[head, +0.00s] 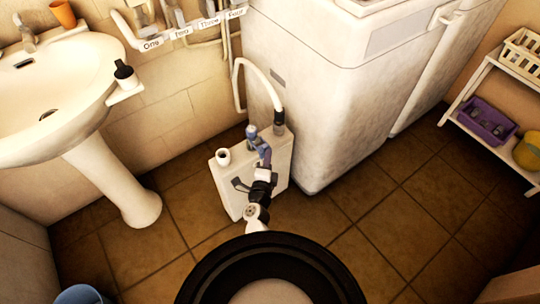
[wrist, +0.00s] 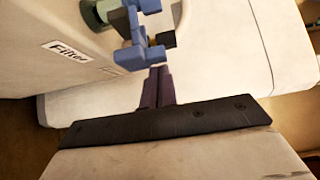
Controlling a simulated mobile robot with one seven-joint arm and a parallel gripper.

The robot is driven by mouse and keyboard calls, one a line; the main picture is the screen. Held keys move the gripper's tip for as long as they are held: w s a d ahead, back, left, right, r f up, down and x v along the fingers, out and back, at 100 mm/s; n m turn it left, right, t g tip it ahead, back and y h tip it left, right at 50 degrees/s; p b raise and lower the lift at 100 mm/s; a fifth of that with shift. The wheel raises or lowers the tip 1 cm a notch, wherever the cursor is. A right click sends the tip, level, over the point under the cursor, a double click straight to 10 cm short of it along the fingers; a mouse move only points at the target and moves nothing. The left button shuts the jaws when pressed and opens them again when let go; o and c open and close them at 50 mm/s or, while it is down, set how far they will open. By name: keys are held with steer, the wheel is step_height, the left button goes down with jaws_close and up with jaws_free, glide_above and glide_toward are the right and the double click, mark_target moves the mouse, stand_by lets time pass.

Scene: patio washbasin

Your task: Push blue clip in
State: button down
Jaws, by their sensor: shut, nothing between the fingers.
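The blue clip (head: 254,138) is at the top of a white filter box (head: 228,191) on the floor. In the wrist view the blue clip (wrist: 136,55) is a blocky blue piece beside a grey-green round fitting (wrist: 97,12). A dark block sits at its right end. My gripper (head: 266,156) reaches over the box from the front. Its dark purple fingers (wrist: 157,72) are shut together and empty, with the tips right at the clip's lower edge. I cannot tell whether they touch it. A "Filter" label (wrist: 69,51) is on the white surface at left.
A pale hose (head: 262,71) loops down to a dark connector (head: 279,118) on the box. A white washing machine (head: 325,110) stands close at right. A washbasin (head: 60,95) is at left. A shelf (head: 485,115) stands far right. Tiled floor is open at front right.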

mark_target(260, 151)
steer(key=shift+w+a, duration=0.1)
steer(key=shift+w, duration=0.05)
steer(key=shift+w+a+r+p, duration=0.1)
steer(key=shift+w+a+p, duration=0.1)
steer(key=shift+w+a, duration=0.55)
steer(key=shift+w+a+p, duration=0.2)
steer(key=shift+w+a, duration=0.25)
steer(key=shift+w, duration=0.45)
